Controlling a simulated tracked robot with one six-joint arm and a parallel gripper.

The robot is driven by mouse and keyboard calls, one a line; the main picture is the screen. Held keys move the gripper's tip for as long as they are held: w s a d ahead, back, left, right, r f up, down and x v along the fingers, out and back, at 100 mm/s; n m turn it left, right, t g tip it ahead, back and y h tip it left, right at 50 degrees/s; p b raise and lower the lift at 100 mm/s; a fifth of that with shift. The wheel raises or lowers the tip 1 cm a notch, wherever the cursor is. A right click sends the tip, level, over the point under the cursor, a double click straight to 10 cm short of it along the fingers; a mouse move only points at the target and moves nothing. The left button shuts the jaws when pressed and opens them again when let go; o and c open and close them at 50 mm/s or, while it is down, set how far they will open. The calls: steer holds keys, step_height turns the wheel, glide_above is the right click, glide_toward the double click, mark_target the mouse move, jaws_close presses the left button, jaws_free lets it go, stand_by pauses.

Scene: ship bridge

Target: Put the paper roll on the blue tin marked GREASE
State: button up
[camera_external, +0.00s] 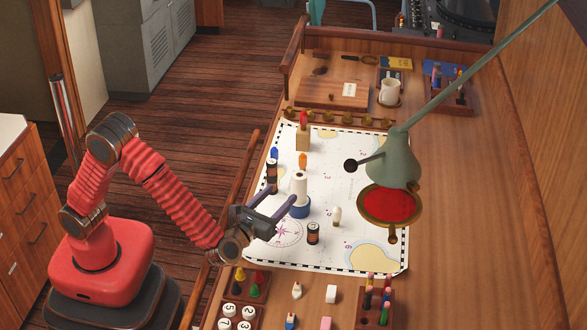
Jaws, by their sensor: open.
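The white paper roll (299,187) stands upright and appears to rest on top of a blue tin (300,208) on the chart. The tin's marking cannot be read at this size. My gripper (289,199) is open and reaches in from the left, low beside the roll and tin. Its two dark fingers extend toward the place where roll and tin meet. Whether either finger touches them cannot be told.
The chart (348,183) lies on the wooden table. Dark cans (271,176) (313,233) and a small pale item (336,215) stand near the tin. A green lamp (393,160) with a red disc overhangs the right side. Racks (374,302) of small pieces line the front.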

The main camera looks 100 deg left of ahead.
steer(key=s+a+n+g+h, duration=0.3)
steer(key=s+n+g+h, duration=0.6)
steer(key=s, duration=1.1)
steer(key=s+d+n+t+h, duration=0.7)
steer(key=s+d+n, duration=0.4)
steer(key=d+n, duration=0.2)
steer(key=shift+d+t+h, duration=0.3)
steer(key=shift+d, duration=0.15)
